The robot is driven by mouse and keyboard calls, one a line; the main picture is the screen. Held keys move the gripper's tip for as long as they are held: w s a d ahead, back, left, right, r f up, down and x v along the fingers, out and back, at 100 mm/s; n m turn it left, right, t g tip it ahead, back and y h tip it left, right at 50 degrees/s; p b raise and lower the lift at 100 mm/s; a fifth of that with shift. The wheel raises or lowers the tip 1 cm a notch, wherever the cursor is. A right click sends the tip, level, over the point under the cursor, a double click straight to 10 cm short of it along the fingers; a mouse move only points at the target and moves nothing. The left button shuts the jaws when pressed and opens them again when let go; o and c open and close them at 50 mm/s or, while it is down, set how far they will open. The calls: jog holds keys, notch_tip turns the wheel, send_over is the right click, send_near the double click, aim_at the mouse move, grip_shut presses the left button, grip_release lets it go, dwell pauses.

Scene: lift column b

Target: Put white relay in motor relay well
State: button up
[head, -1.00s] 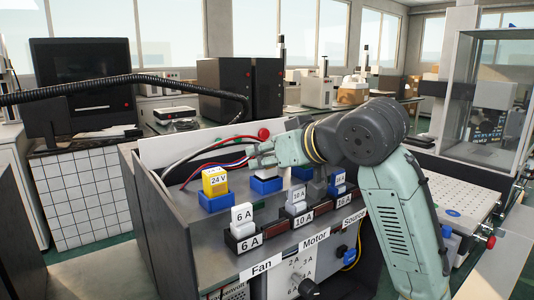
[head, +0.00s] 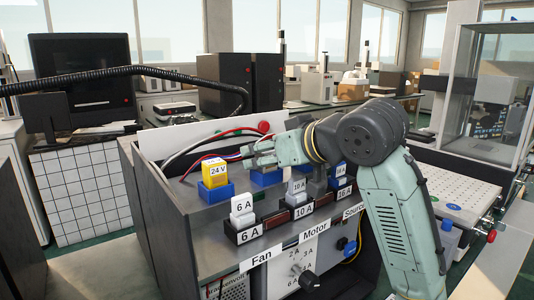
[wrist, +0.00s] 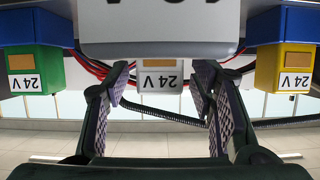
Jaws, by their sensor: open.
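The white relay (wrist: 161,78), marked 24 V, stands upright in the middle of the upside-down wrist view, between the yellow relay and a green relay (wrist: 22,75). Its top is about level with theirs. My gripper (wrist: 163,84) is open, its fingertips on either side of the white relay in the picture; I cannot tell how deep they reach. In the head view my gripper (head: 250,155) is low over the middle blue well (head: 265,179), in line with the Motor label (head: 314,231), and mostly hides the relay. The relay's base is hidden in the wrist view.
The yellow relay (head: 214,170) sits in the left blue well (head: 215,193). White 6 A (head: 242,209) and 10 A (head: 297,189) fuses stand in front of the wells. A large grey block (wrist: 160,25) fills the top of the wrist view. Cables run behind the wells.

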jog(key=v, duration=1.2)
dwell(0.3)
